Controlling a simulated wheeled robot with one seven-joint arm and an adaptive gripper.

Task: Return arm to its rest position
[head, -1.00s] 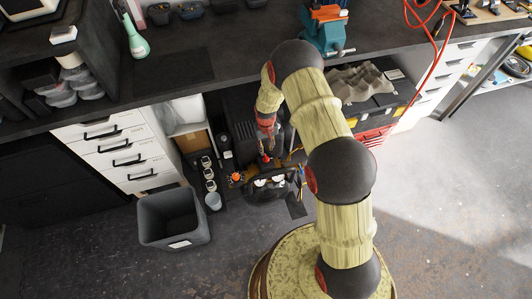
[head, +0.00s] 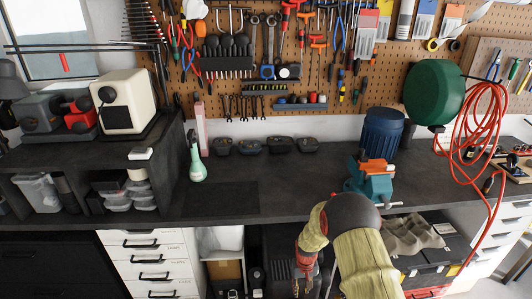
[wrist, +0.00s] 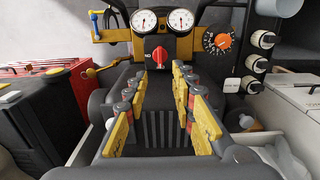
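My arm (head: 362,255) is folded in pale yellow links with dark joints, in front of the bench. My gripper (head: 307,286) hangs down at the bottom of the head view, before the opening under the bench, and its tips are near the lower picture edge. In the wrist view my gripper (wrist: 160,88) shows two yellow and red fingers, spread apart with nothing between them. Beyond them is a dark machine with two white gauges (wrist: 163,20) and a red knob (wrist: 159,54). I cannot tell whether the fingers touch it.
The dark bench top (head: 280,170) spans the view above my gripper. A blue-and-orange vise (head: 372,178) stands near its front edge and a green bottle (head: 197,165) further left. White drawers (head: 150,262) are below left. A red hose (head: 480,130) hangs at right.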

